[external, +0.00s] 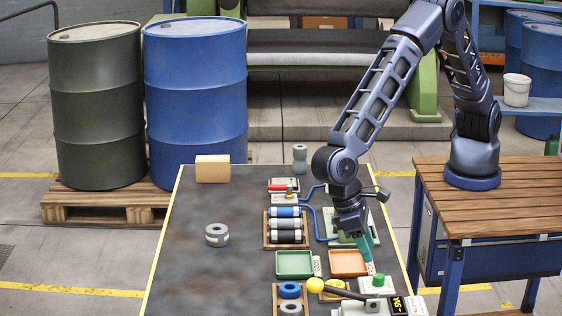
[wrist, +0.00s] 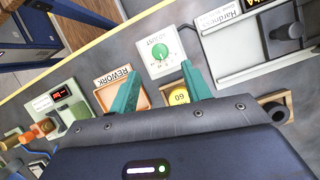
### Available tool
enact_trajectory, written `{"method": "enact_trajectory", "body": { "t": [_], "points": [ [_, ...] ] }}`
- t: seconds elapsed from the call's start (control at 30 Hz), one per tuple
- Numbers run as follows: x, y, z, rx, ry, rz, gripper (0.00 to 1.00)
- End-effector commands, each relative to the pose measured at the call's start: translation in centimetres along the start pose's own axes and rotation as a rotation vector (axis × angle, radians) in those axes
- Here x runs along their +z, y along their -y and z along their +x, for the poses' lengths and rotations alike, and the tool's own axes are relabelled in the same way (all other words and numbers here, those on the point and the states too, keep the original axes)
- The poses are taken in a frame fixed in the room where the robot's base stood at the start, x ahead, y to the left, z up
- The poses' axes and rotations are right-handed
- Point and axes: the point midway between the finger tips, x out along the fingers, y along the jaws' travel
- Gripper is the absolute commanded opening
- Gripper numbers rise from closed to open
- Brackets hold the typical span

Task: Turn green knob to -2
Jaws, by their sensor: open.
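The green knob (external: 379,280) sits on a small white box (external: 368,287) near the front right of the dark table. In the wrist view the green knob (wrist: 160,51) is round, on a white dial face (wrist: 146,65) with lettering and tick marks around it; the numbers are too small to read. My gripper (external: 368,250) points down, behind and slightly above the knob. In the wrist view my gripper's teal fingers (wrist: 162,70) are spread and empty. The knob lies just beyond the fingertips, between their lines, and is not touched.
An orange tray (external: 348,262) marked REWORK is beside the box. A hardness tester (wrist: 250,45) stands close on the other side. A yellow disc (wrist: 180,97) is between the fingers in the wrist view. A green tray (external: 294,263) is further left. The left table area is mostly clear.

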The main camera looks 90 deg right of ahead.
Motion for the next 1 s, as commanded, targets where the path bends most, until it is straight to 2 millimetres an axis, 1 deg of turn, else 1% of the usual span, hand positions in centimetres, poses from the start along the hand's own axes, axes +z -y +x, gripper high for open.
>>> {"method": "enact_trajectory", "body": {
  "t": [0.03, 0.23, 0.4, 0.5, 0.63, 0.9, 0.93, 1.0],
  "points": [
    [0.0, 0.0, 1.0, 0.002, 0.001, 0.000, 0.48],
    [0.0, 0.0, 4.5, 0.002, 0.001, 0.001, 0.48],
    [0.0, 0.0, 6.6, 0.000, 0.000, -0.001, 0.48],
    [0.0, 0.0, 7.5, 0.000, 0.000, 0.000, 0.48],
    [0.0, 0.0, 8.0, -0.001, 0.000, 0.000, 0.48],
    [0.0, 0.0, 8.1, -0.001, 0.000, 0.000, 0.48],
    [0.0, 0.0, 8.1, -0.001, 0.000, 0.000, 0.46],
    [0.0, 0.0, 8.1, -0.001, 0.000, 0.000, 0.32]
  ]
}}
